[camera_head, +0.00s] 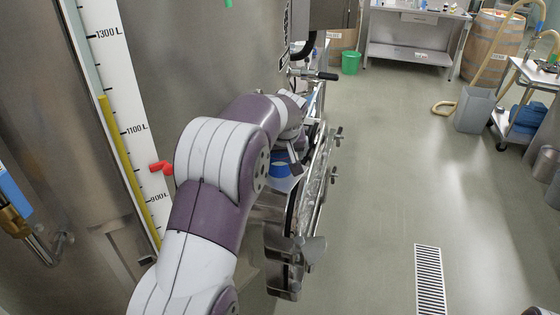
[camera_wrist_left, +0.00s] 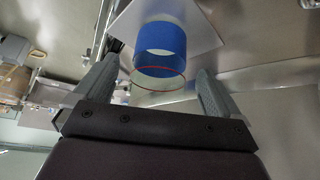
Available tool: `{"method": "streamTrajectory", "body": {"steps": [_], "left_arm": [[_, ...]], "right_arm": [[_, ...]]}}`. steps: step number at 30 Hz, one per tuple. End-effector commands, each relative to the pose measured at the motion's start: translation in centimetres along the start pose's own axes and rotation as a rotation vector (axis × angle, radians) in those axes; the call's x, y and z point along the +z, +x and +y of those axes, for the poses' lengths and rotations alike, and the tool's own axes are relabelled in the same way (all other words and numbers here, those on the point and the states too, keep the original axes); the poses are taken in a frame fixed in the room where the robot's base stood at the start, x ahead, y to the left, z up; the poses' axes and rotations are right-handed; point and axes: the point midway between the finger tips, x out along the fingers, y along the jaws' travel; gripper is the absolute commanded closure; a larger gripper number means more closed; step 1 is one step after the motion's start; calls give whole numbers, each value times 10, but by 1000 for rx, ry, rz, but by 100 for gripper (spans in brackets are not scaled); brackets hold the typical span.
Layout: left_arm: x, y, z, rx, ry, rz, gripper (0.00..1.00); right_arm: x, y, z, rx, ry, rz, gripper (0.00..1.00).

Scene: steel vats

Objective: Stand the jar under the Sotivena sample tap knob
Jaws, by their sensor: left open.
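The jar (camera_wrist_left: 160,42), clear with a wide blue band and a thin red ring at its near end, shows in the left wrist view between and just beyond the fingertips. My left gripper (camera_wrist_left: 157,72) is open, with a finger on each side of the jar; I cannot tell whether either touches it. In the head view my left arm hides most of this gripper (camera_head: 293,162), and a small blue patch, probably the jar (camera_head: 280,169), shows beside it. I cannot make out a tap knob labelled Sotivena. My right gripper is not in view.
A steel vat (camera_head: 215,60) with a level scale (camera_head: 118,80) and a red handle (camera_head: 161,167) stands at left. Metal hatch fittings (camera_head: 283,255) lie close to my arm.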

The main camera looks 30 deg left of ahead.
Motion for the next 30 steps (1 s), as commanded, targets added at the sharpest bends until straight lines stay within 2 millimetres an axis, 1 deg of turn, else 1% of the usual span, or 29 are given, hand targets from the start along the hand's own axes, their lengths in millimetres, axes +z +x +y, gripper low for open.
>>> {"method": "streamTrajectory", "body": {"steps": [1,3,6,9,12,14,16,17,19,20,21,22,23,24,27,30], "left_arm": [[1,-12,1,4,0,7,3],[1,-30,1,3,0,4,3],[2,-54,0,2,0,3,3],[1,-71,1,1,1,2,3],[1,-79,0,1,1,0,3],[1,-82,0,0,2,-1,3],[8,-79,2,6,20,-14,3],[17,-76,4,12,40,-28,3],[54,-64,12,40,129,-85,3],[76,-58,15,56,178,-116,3],[110,-51,17,81,249,-160,3],[136,-47,18,101,301,-191,3],[161,-44,16,119,350,-221,3],[194,-41,13,141,411,-258,3],[264,-40,-2,182,529,-330,3],[306,-42,-17,202,598,-373,3]], "right_arm": [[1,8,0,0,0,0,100],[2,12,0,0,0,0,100],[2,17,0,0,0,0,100],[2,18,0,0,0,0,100],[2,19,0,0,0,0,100],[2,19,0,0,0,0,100],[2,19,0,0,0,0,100],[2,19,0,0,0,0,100],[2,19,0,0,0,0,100],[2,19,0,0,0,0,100],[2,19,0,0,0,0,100],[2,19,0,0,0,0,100],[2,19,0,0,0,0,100],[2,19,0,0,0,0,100],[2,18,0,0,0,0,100],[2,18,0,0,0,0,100]]}}
